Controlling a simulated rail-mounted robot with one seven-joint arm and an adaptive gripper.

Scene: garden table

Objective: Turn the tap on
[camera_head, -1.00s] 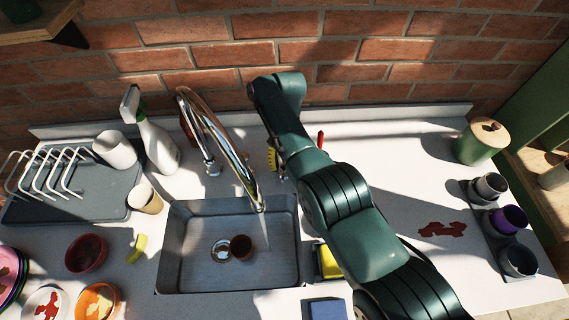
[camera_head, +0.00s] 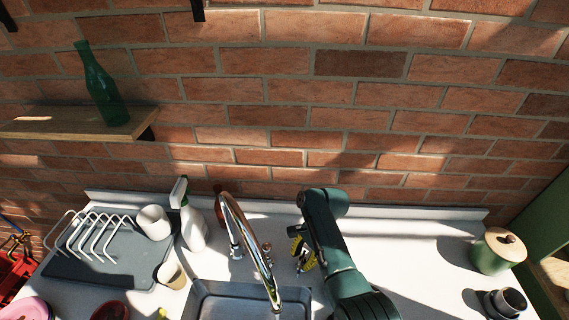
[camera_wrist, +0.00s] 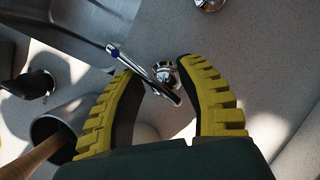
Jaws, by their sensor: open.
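The chrome tap has a tall curved spout (camera_head: 250,240) that hangs over the sink (camera_head: 215,302) in the head view. Its lever (camera_wrist: 146,77), with a blue mark near one end, shows in the wrist view on a round chrome base (camera_wrist: 164,71). My gripper (camera_head: 302,250) is just right of the tap in the head view. In the wrist view my gripper (camera_wrist: 158,88) is open, with its two yellow ridged fingers on either side of the lever and base. I cannot tell whether a finger touches the lever. No water flow can be made out.
A spray bottle (camera_head: 191,222), a white cup (camera_head: 153,222) and a drying rack (camera_head: 90,238) stand left of the tap. A grey holder with a wooden handle (camera_wrist: 39,154) is close to the left finger in the wrist view. A green canister (camera_head: 494,254) stands far right.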

